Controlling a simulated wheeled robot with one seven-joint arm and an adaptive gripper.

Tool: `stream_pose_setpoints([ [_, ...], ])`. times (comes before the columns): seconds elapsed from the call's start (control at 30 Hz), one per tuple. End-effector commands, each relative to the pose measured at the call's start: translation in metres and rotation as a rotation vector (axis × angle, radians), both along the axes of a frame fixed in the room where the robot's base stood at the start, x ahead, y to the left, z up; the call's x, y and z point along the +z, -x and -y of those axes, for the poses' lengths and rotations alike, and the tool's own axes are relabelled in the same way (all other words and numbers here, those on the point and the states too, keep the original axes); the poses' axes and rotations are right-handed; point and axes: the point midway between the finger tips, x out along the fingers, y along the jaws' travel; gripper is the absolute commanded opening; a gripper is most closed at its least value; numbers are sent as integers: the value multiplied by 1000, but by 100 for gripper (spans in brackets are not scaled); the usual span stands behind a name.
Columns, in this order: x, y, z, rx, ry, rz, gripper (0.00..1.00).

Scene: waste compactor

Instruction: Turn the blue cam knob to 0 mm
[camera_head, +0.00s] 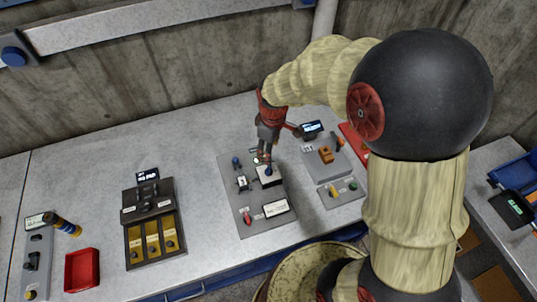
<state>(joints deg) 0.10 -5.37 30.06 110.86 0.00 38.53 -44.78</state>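A grey control panel (230,190) lies on the bench in the middle of the view. A small blue knob (268,171) is on a white-topped block (271,181) on this panel. Another small blue knob (236,161) is at the panel's upper left. I cannot tell which one is the cam knob, and no mm marking is readable. My gripper (264,156) points down just above the block's blue knob; whether it touches the knob is too small to tell. Its fingers are small and partly overlap, so their opening is unclear.
The panel also carries a red handle (247,217) and a white label (276,208). To the right are a grey unit with an orange block (326,155) and a small display (311,130). A black unit with yellow slots (153,238) and a red tray (82,270) are left.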

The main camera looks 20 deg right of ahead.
Motion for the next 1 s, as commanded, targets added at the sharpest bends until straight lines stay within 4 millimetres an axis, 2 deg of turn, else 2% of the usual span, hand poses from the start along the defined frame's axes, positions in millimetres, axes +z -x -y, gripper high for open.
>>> stream_pose_setpoints([
  [0.2, -30, -12, 0, 148, 9, -79, 52],
  [0.37, -45, -14, 0, 200, 10, -100, 52],
  [0.57, -65, -14, 0, 211, 10, -107, 52],
  [0.8, -102, -13, 0, 210, 10, -107, 52],
  [1.0, -122, -14, 0, 209, 10, -105, 52],
])
